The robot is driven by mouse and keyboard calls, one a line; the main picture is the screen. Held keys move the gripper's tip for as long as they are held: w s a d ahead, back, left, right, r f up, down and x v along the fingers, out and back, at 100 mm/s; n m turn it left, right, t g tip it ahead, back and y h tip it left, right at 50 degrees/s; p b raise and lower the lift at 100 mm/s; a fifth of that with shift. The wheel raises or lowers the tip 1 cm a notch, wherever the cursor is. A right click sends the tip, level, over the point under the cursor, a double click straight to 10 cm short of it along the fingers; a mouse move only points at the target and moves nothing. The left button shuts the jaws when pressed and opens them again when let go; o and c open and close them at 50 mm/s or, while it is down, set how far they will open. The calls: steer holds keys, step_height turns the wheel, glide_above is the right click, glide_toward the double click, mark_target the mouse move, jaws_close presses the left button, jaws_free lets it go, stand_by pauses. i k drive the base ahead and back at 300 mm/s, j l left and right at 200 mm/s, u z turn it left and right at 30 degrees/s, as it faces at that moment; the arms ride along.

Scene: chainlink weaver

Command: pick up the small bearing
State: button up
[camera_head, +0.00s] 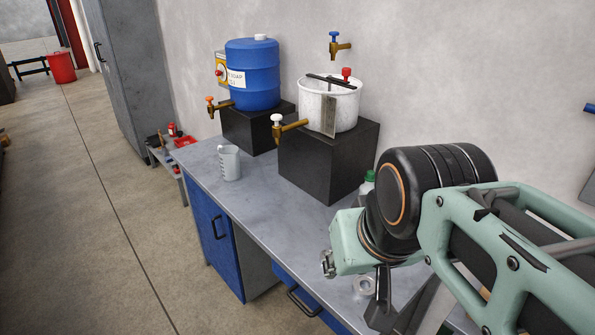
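A small pale metal ring, which looks like the small bearing (364,286), lies on the grey workbench (262,200) near its front edge, low in the view. My arm reaches in from the right. My gripper (381,307) points down just to the right of the ring, dark and partly hidden by my own wrist. The gripper seems apart from the ring, but I cannot judge its height above the bench. Its fingers are too overlapped to tell whether they are open or shut.
A measuring jug (229,163) stands on the bench. Behind it, a blue barrel (252,75) and a white pot (329,102) with taps stand on black blocks. A green-capped bottle (367,183) is close behind my wrist. Bare bench lies left of the ring.

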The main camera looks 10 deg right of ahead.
mark_target(322, 255)
steer(key=i+j+z, duration=0.2)
steer(key=z, duration=0.2)
steer(key=i+j+z, duration=0.15)
steer(key=j+z, duration=0.2)
